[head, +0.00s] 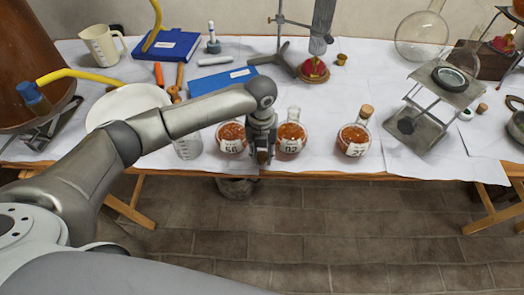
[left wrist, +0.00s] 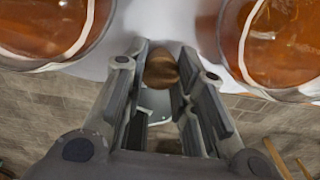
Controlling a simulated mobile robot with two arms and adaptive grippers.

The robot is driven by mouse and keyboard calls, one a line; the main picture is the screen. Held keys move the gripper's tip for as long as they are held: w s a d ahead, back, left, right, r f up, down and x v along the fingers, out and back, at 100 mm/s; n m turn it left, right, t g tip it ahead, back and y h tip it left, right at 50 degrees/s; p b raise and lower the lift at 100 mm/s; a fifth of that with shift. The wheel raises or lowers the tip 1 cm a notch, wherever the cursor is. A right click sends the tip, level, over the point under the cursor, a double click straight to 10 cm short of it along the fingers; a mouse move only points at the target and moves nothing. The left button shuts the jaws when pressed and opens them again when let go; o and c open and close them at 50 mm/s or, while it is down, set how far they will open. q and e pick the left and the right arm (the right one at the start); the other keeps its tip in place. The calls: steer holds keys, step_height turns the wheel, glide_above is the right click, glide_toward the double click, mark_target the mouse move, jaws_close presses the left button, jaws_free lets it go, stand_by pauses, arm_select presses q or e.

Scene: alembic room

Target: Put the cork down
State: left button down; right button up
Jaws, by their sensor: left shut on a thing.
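My left gripper (head: 262,155) points down at the table's front edge, between two round flasks of orange-brown liquid. In the left wrist view its fingers (left wrist: 160,85) are shut on a brown cork (left wrist: 162,68), held near the fingertips. In the head view the cork is mostly hidden by the gripper. The left flask (head: 231,138) and the middle flask (head: 291,139) show no stopper. The right flask (head: 354,141) has a cork in its neck (head: 366,111). My right gripper is not in view.
The white-covered table (head: 400,165) has bare strips in front of and between the flasks. A glass beaker (head: 188,147) stands left of the flasks, near a white plate (head: 125,103). A metal stand (head: 420,130) is at the right. A bucket (head: 237,187) is on the floor below.

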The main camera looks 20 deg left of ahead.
mark_target(262, 154)
arm_select(q)
steer(key=shift+f, duration=0.15)
steer(key=c, duration=1.2)
jaws_free()
step_height(262, 154, up, 12)
steer(key=shift+w+a+r+b, duration=0.1)
steer(key=shift+w+r+b, duration=0.1)
steer(key=shift+b, duration=0.2)
